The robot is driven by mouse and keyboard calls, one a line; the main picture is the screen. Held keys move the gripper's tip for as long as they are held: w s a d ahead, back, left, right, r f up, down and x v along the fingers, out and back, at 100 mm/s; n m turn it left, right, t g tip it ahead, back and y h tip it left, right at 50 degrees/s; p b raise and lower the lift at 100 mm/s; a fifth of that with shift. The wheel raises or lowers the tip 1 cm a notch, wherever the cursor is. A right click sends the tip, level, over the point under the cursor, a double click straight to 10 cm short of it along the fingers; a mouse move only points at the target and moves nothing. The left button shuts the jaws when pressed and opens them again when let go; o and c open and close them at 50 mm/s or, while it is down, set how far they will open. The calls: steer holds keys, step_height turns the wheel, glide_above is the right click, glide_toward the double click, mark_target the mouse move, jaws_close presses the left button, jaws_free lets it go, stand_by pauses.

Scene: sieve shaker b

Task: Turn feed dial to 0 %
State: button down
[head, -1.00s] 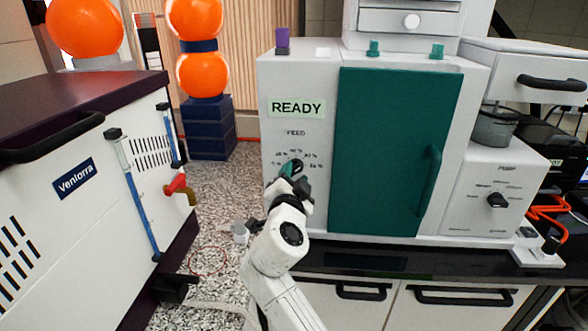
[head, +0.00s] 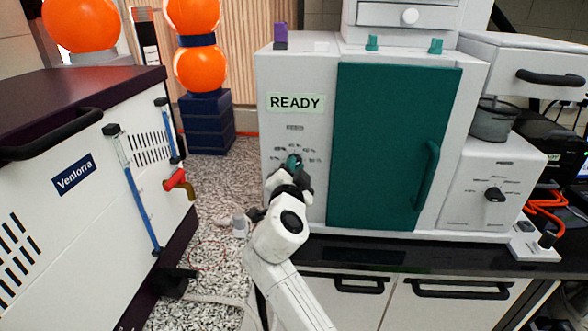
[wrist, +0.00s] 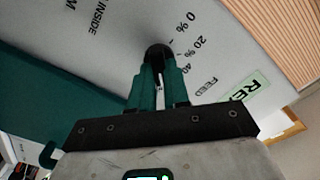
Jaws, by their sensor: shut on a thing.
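The feed dial (wrist: 158,49) is a dark knob on the machine's light front panel, near the 0 % and 20 % marks in the wrist view. My gripper (wrist: 157,68) has its green fingers closed on the dial's sides. In the head view, my gripper (head: 294,163) reaches the panel below the FEED label and covers the dial and part of its scale. I cannot tell which mark the dial's pointer faces.
A green READY display (head: 296,103) is above the dial. A teal door (head: 390,145) with a handle is to its right. Another black knob (head: 494,195) is farther right.

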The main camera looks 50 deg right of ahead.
steer(key=shift+f+n+b, duration=0.1)
steer(key=shift+n+b, duration=0.2)
steer(key=shift+w+a+f+n+p, duration=0.1)
steer(key=shift+n+p, duration=0.35)
steer(key=shift+n, duration=3.95)
steer(key=shift+w+a+r+n+p, duration=0.15)
steer(key=shift+n+p, duration=0.35)
steer(key=shift+n, duration=3.9)
steer(key=shift+w+a+f+n+p, duration=0.15)
steer(key=shift+n+p, duration=0.3)
steer(key=shift+n, duration=3.95)
steer(key=shift+d, duration=0.1)
steer(key=c, duration=1.1)
jaws_free()
steer(key=shift+s, duration=0.1)
